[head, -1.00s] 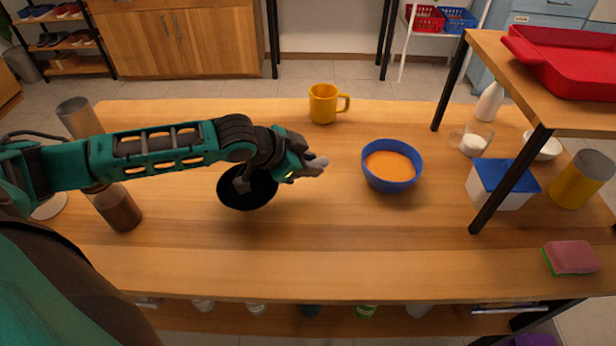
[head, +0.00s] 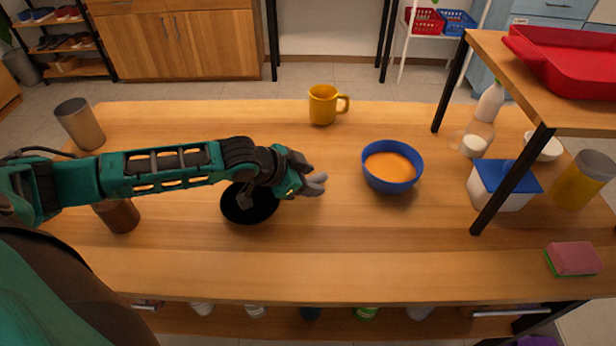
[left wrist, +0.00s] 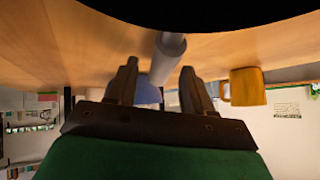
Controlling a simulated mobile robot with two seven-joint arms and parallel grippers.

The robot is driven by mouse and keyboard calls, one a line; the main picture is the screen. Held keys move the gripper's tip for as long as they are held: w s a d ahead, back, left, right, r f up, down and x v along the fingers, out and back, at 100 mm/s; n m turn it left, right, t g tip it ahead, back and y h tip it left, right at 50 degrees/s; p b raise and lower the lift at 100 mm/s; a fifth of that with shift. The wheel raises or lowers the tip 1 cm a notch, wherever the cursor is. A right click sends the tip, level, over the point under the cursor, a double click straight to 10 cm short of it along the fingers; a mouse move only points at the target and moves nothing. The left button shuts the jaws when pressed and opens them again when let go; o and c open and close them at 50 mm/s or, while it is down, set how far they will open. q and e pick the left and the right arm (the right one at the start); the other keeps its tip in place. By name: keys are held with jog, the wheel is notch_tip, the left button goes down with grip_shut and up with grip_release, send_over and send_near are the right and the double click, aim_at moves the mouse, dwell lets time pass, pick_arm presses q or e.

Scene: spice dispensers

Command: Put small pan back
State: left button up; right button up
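The small black pan (head: 250,205) is on the wooden table at left centre, partly covered by my left forearm and wrist. In the left wrist view its dark body (left wrist: 180,10) fills the top, and its grey handle (left wrist: 168,55) extends toward the gap between my fingers. My left gripper (head: 318,178) is open just right of the pan. In the left wrist view the fingers (left wrist: 158,85) stand apart on either side of the handle's end; I cannot tell whether either touches it. My right gripper is not in view.
A blue bowl with orange contents (head: 390,167) stands right of the gripper. A yellow mug (head: 323,105) is behind it. A grey cup (head: 80,124) and brown jar (head: 118,215) are at left. A shelf with a red tray (head: 575,62) occupies the right. The front centre is clear.

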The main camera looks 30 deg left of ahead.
pick_arm(q)
jog(key=shift+r, duration=0.25)
jog(key=p+v, duration=0.1)
jog(key=v, duration=0.9)
jog(key=shift+s+a+p, duration=0.15)
jog(key=shift+p, duration=0.25)
jog(key=shift+v, duration=0.8)
